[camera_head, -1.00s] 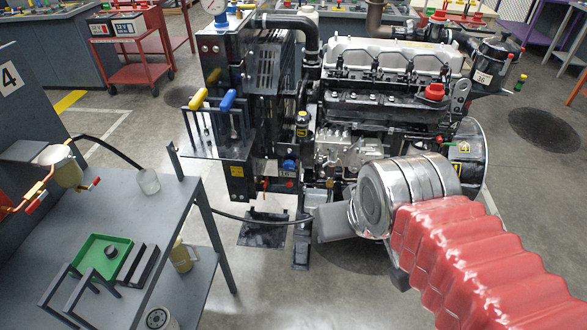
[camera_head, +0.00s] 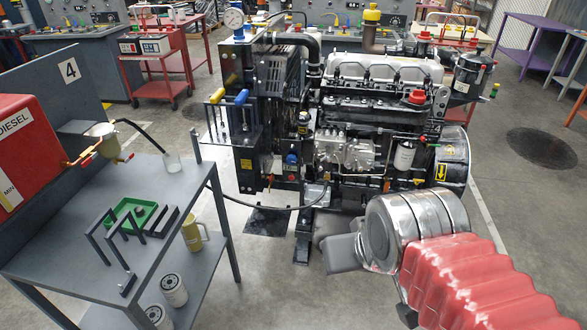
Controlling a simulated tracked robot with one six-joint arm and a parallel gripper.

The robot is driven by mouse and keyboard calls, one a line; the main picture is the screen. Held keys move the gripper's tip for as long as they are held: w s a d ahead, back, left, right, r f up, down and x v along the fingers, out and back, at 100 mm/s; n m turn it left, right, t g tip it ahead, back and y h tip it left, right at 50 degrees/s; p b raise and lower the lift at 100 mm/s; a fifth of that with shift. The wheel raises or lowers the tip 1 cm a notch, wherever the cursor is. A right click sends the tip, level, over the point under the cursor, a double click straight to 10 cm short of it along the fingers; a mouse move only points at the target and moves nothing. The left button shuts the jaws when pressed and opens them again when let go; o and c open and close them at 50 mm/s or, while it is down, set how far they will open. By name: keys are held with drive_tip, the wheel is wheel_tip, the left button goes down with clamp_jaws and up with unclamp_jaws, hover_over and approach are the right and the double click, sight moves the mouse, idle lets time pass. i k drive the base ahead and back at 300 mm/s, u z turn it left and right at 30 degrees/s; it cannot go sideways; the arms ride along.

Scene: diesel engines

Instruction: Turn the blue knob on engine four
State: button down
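The engine (camera_head: 380,95) stands at the centre, with a silver top and black block. A panel at the left carries a sign with the number 4 (camera_head: 68,70). On the engine's left side, a blue-handled lever (camera_head: 241,97) stands beside a yellow-handled one (camera_head: 217,95). Lower on the engine front is a small blue part (camera_head: 291,159); I cannot tell which blue part is the knob. My arm, with red bellows, a silver joint and a grey link, reaches in from the lower right, in front of the engine. No gripper fingers show.
A grey workbench (camera_head: 75,225) at the left bears a green tray (camera_head: 137,213), black brackets and a glass jar (camera_head: 172,161). A dark hose (camera_head: 265,209) runs between bench and engine. Open floor lies at the right.

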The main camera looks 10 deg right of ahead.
sight(291, 159)
drive_tip(key=k, duration=0.5)
drive_tip(key=u, duration=0.25)
drive_tip(key=i, duration=0.9)
drive_tip(key=u, duration=1.15)
